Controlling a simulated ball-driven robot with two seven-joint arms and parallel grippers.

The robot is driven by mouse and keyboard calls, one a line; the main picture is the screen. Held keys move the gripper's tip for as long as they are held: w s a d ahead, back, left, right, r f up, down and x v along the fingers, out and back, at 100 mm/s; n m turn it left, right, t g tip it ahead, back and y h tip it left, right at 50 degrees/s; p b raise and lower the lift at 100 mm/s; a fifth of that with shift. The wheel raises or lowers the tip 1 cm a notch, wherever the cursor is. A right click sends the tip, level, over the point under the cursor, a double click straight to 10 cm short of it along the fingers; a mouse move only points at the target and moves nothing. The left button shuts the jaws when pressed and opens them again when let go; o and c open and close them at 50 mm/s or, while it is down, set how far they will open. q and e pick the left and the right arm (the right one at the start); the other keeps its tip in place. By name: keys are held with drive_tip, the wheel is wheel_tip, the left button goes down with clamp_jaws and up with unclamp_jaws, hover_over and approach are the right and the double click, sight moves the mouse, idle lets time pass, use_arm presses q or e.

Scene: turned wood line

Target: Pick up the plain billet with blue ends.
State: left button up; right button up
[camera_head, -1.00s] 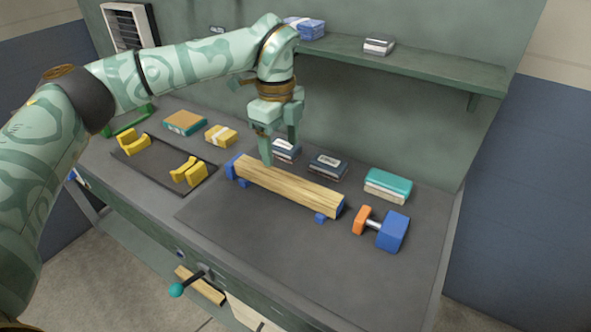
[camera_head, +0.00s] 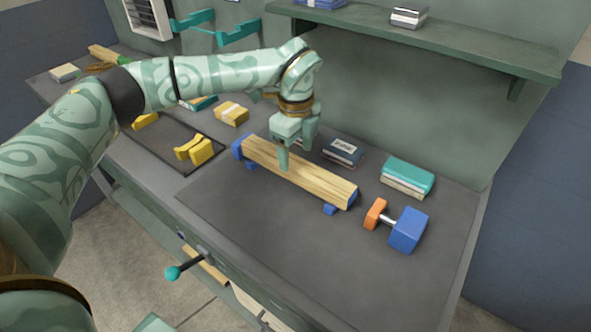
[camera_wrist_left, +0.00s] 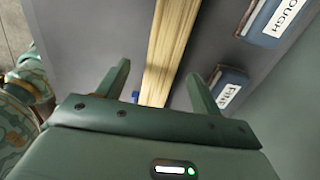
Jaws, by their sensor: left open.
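The plain billet (camera_head: 318,180) is a long pale wooden bar with blue ends. It lies on small blue supports (camera_head: 330,209) on the dark mat. My left gripper (camera_head: 297,160) is open above the billet's middle, pointing down, with one finger on its near side in the head view. In the left wrist view the billet (camera_wrist_left: 166,55) runs between the two open fingers (camera_wrist_left: 160,85), which stand apart from it on both sides. Whether the fingertips reach down beside it is hard to tell. My right gripper is not in view.
A blue and orange mallet-like tool (camera_head: 407,229) lies right of the billet. A labelled box (camera_head: 343,152) and a teal-topped box (camera_head: 408,177) stand behind it. A tray (camera_head: 185,161) with yellow rests is at left. A shelf (camera_head: 450,45) hangs above the back. The front mat is clear.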

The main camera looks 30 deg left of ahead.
sight(295, 162)
use_arm(q)
drive_tip(key=f, duration=0.1)
drive_tip(key=f+b, duration=0.1)
drive_tip(key=f, duration=0.3)
drive_tip(key=shift+w+a+b, duration=0.25)
drive_tip(key=shift+a+b, duration=0.05)
drive_tip(key=shift+b, duration=0.05)
drive_tip(key=shift+r, duration=0.1)
drive_tip(key=c, duration=1.3)
